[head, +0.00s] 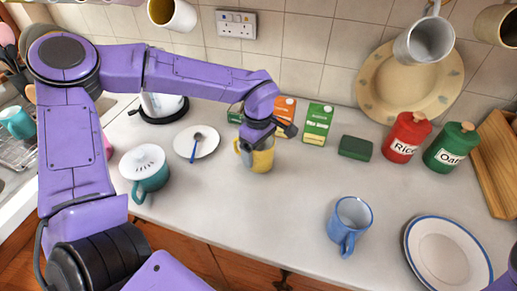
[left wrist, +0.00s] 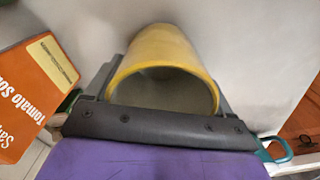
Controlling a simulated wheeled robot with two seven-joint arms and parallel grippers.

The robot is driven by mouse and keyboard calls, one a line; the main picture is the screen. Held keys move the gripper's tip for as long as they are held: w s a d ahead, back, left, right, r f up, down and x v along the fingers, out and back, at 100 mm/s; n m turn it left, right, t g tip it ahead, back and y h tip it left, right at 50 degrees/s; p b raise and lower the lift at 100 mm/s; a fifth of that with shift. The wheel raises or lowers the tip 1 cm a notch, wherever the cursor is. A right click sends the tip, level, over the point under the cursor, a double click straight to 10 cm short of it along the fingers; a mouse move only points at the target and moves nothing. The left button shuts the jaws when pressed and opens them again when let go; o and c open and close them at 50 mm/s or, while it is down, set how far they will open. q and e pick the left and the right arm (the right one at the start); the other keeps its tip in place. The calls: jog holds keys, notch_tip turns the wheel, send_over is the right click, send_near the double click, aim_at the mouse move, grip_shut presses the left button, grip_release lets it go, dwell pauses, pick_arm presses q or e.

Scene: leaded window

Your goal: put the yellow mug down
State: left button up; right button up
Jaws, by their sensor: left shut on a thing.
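The yellow mug (head: 262,160) is in the middle of the head view, over the counter beside the cartons, and looks upright. My left gripper (head: 258,140) is above it and shut on it from the top. In the left wrist view the yellow mug (left wrist: 165,65) sits between the jaws of the left gripper (left wrist: 160,110), its open rim facing the camera. I cannot tell whether its base touches the counter (head: 285,215). Only a bit of my right arm shows at the lower right of the head view; its gripper is out of view.
An orange carton (head: 284,108) and a green carton (head: 317,122) stand just behind the mug. A blue mug (head: 350,222) stands front right. The counter between is clear.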

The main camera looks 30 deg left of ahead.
pick_arm(q)
jog(key=shift+f, duration=0.2)
jog(key=shift+f, duration=0.1)
jog(key=o, duration=1.1)
